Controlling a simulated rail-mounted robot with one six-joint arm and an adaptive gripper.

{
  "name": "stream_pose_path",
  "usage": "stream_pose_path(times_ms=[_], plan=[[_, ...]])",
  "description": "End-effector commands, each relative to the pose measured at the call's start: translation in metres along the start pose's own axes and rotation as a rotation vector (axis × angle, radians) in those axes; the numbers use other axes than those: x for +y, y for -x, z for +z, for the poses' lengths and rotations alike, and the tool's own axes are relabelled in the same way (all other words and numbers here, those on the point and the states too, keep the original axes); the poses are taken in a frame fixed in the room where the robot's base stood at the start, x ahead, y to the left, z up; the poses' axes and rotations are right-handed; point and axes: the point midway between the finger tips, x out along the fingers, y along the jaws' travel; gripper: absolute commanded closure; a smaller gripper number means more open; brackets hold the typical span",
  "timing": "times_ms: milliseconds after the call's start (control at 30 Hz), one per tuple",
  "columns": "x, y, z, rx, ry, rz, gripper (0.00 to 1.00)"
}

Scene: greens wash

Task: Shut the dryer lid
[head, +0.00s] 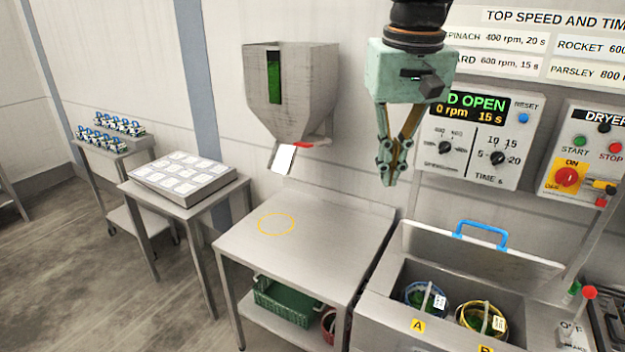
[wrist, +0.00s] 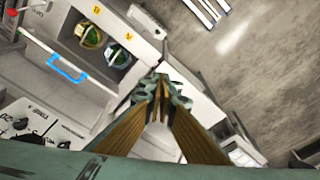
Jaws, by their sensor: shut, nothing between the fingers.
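The dryer lid (head: 470,253) is raised and leans back behind the dryer box, with a blue handle (head: 481,234) on its upper edge. The lid also shows at the left in the wrist view, with its blue handle (wrist: 67,69). The open dryer (head: 372,303) holds two baskets, a blue-rimmed one (head: 425,297) by label A and a yellow-rimmed one (head: 482,319) to its right. The display (head: 474,108) shows "D OPEN", 0 rpm and 15 s. My gripper (head: 388,180) is shut and empty, pointing down, above and left of the lid, apart from it.
A bare steel table (head: 300,245) with a yellow ring stands left of the dryer. A hopper (head: 290,90) hangs on the wall above it. A red-knobbed lever (head: 589,293) stands right of the dryer. Control panels (head: 585,155) are on the wall behind.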

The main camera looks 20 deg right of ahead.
Motion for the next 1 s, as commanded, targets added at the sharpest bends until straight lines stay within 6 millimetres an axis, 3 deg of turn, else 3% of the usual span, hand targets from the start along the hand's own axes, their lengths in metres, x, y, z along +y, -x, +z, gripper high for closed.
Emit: stream_pose_path(times_ms=[400,1000], plan=[[0.058,-0.011,-0.066,-0.056,-0.117,0.011,1.00],[0.162,-0.045,-0.137,-0.131,-0.283,0.017,1.00]])
